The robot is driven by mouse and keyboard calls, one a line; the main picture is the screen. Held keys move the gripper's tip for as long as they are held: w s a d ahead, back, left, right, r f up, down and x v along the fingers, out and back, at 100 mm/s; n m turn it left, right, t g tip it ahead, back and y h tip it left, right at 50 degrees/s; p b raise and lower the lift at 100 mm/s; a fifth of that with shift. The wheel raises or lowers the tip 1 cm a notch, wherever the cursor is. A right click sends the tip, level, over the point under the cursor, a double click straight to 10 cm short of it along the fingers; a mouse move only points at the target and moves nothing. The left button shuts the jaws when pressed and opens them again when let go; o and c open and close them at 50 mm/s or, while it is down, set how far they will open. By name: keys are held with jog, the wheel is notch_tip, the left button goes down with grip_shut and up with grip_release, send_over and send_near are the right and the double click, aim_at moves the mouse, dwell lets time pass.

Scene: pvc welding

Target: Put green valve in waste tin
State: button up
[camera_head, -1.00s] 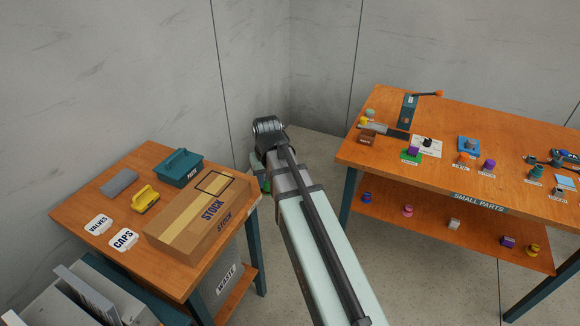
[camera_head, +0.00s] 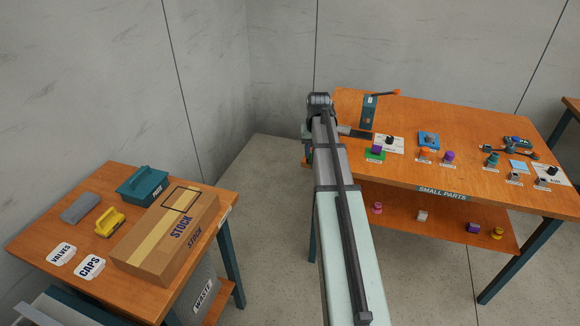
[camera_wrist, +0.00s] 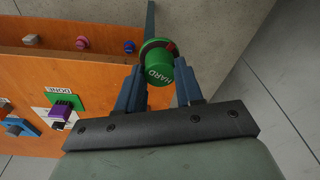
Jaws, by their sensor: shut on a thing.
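The green valve (camera_wrist: 158,66) is a short green cylinder lettered HARD, with a dark red part on its side. My gripper (camera_wrist: 159,82) is shut on it, with one blue-grey finger on each side. In the head view my arm reaches to the left end of the small parts table and mostly hides the gripper. The waste tin (camera_head: 201,294), a grey container lettered WASTE, stands under the left table at lower left, far from the gripper. Its opening is hidden.
The left table (camera_head: 28,243) carries a STOCK box (camera_head: 165,240), a teal case (camera_head: 143,186) and a yellow tool (camera_head: 110,222). The small parts table (camera_head: 400,178) holds a press (camera_head: 369,112) and several small parts. Its lower shelf (camera_head: 448,228) also bears parts. Floor between the tables is clear.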

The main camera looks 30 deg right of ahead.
jog(key=w+d+r+n, duration=0.2)
jog(key=w+d+n, duration=0.3)
jog(key=w+d, duration=0.9)
jog(key=shift+w+d+r+y, duration=0.2)
jog(key=shift+w+d+y, duration=0.15)
jog(key=shift+d, duration=1.85)
jog(key=shift+f, duration=0.2)
jog(key=shift+f, duration=2.35)
jog(key=o, duration=1.1)
